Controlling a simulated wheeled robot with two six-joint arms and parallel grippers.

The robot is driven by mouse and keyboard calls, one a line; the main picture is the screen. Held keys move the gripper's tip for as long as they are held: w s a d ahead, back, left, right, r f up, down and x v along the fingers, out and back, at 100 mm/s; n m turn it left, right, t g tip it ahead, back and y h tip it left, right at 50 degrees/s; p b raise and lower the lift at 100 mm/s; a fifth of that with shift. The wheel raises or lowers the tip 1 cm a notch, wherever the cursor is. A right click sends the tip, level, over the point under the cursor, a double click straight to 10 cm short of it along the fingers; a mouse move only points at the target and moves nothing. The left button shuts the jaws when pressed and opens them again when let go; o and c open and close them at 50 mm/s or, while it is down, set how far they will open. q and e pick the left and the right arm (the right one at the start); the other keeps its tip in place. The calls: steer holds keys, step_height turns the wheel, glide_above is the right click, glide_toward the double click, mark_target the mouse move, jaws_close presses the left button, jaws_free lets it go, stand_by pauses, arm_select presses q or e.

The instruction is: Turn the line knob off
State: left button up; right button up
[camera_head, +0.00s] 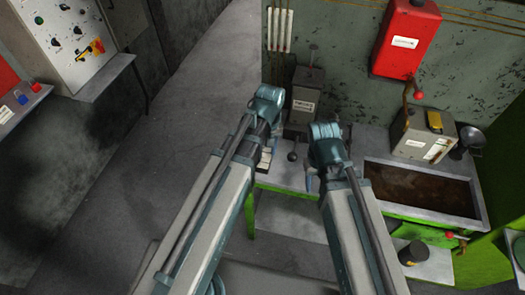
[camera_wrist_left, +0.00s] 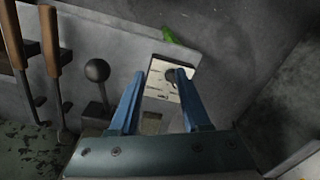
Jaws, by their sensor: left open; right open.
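A small pale plate (camera_wrist_left: 158,88) with a dark round knob (camera_wrist_left: 171,76) and small print is in the left wrist view; I cannot read the print surely. In the head view a pale plate (camera_head: 264,162) shows beside my left gripper, its knob hidden. My left gripper (camera_wrist_left: 160,74) is open, its two blue fingers on either side of the plate in the picture, with the knob between the tips. I see no contact. In the head view my left gripper (camera_head: 271,143) is mostly hidden by its wrist. My right gripper (camera_head: 310,181) is open, largely hidden by its arm.
A black ball-topped lever (camera_wrist_left: 97,72) stands left of the fingers; it also shows in the head view (camera_head: 292,156). Tools (camera_wrist_left: 52,60) hang further left. A brown-filled trough (camera_head: 420,190) and red box (camera_head: 406,40) are at right. A control panel (camera_head: 72,38) is upper left.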

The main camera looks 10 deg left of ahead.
arm_select(q)
steer(key=w+a+r+n+p, duration=0.2)
steer(key=w+a+r+n, duration=0.1)
steer(key=w+a+n, duration=0.2)
step_height(320, 180, down, 14)
steer(key=b, duration=1.3)
steer(key=shift+d+b, duration=0.15)
steer(key=shift+b, duration=0.25)
jaws_close()
